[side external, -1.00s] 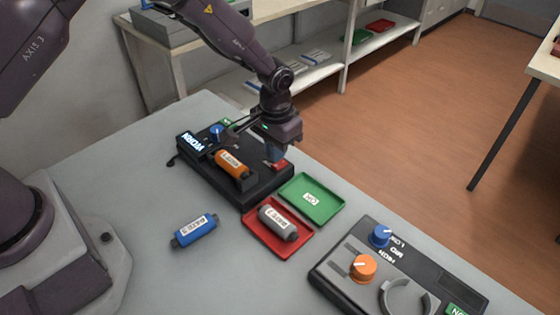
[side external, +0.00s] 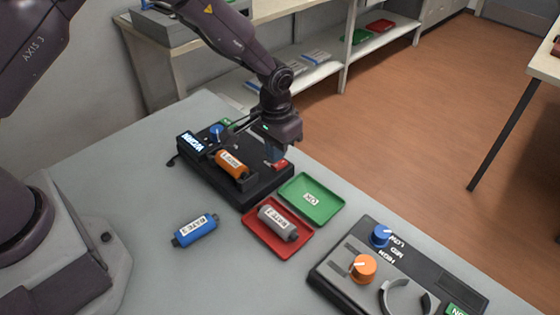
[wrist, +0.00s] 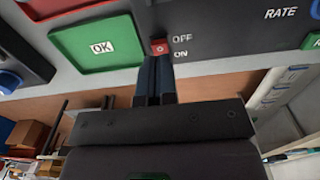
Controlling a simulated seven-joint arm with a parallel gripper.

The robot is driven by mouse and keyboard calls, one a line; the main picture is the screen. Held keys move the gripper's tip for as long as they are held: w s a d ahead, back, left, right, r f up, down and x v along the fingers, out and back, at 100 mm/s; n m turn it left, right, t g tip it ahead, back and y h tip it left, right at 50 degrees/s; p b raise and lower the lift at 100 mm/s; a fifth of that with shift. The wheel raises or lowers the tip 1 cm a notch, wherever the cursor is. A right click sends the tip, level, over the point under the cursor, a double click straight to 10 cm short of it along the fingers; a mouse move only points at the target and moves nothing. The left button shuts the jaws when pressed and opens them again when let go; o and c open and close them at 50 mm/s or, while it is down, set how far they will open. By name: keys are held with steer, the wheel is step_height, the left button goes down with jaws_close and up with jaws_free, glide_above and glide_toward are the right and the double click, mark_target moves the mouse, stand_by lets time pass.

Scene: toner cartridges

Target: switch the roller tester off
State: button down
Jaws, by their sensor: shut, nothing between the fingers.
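The roller tester (side external: 262,190) is a black box on the grey bench with an orange cartridge (side external: 233,164) lying in it. Its lit display (side external: 190,142) seems to read WORN. A red switch (side external: 280,164) is near its right end. In the wrist view the red switch (wrist: 160,46) is beside the printed words OFF and ON. My gripper (side external: 274,160) is shut and empty, pointing down at the tester by the switch. In the wrist view its fingertips (wrist: 156,60) are right against or just short of the switch; I cannot tell if they touch.
A green OK tray (side external: 325,213) and a red tray (side external: 262,246) holding a grey cartridge (side external: 278,223) are close to the tester. A blue cartridge (side external: 195,230) lies on the bench. A second black device (side external: 335,282) with blue and orange knobs stands at front right.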

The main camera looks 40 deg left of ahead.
mark_target(276, 165)
steer(key=shift+f, duration=1.3)
stand_by(0.5)
steer(key=shift+r, duration=3.55)
steer(key=s, duration=0.2)
steer(key=shift+s+a+f+m+g, duration=0.25)
steer(key=shift+s+f+m+g, duration=0.05)
steer(key=shift+s+f+g, duration=0.1)
steer(key=s+a+r+t, duration=0.3)
steer(key=s+a+r, duration=0.1)
steer(key=s+r, duration=0.7)
steer(key=s+a+r+t, duration=0.3)
steer(key=s+a+r, duration=0.1)
steer(key=s+r, duration=0.7)
step_height(276, 165, up, 2)
steer(key=shift+s+a+r, duration=0.2)
steer(key=shift+a, duration=0.05)
